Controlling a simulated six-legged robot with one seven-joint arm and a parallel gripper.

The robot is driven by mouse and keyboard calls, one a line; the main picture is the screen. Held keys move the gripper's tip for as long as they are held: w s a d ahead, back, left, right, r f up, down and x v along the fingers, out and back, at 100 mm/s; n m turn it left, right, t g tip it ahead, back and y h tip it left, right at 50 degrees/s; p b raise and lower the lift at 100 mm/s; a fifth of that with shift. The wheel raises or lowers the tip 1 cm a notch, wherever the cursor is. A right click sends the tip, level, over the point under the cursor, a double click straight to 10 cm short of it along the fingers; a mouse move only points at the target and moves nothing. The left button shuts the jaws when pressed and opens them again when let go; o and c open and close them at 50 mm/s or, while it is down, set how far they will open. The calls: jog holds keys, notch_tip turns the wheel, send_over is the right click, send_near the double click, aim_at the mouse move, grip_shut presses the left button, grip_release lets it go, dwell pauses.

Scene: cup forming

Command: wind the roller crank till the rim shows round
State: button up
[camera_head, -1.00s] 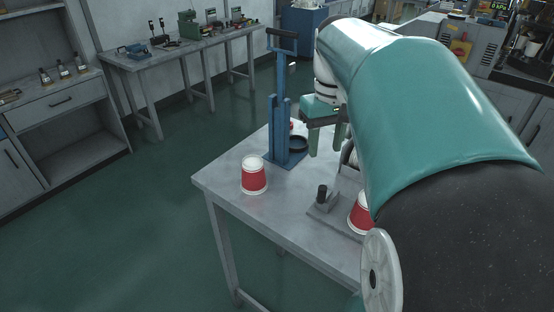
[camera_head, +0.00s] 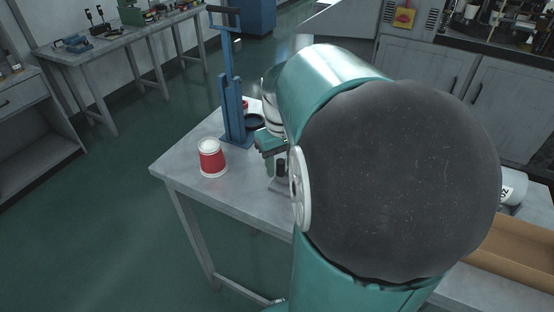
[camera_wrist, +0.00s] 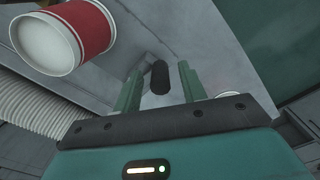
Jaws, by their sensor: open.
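The crank's black upright knob (camera_head: 281,167) stands on a grey base (camera_head: 278,187) at the table's front; my arm hides the area to its right. In the wrist view my gripper (camera_wrist: 158,82) is open, and the knob (camera_wrist: 160,77) appears between its two green fingers, with a gap on each side. I cannot tell whether it lies within finger depth. In the head view my gripper (camera_head: 268,158) is just left of the knob, partly hidden. A red and white cup (camera_head: 211,158) stands left on the table; a cup (camera_wrist: 85,30) shows large in the wrist view.
A blue upright press (camera_head: 233,105) stands behind the cup, with a dark ring (camera_head: 254,122) beside it. A brown box (camera_head: 520,240) and white container (camera_head: 508,187) are at right. The table's left corner is bare.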

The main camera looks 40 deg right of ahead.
jog(key=shift+c, duration=0.4)
grip_shut()
jog(key=shift+w+m, duration=0.15)
jog(key=shift+m, duration=0.15)
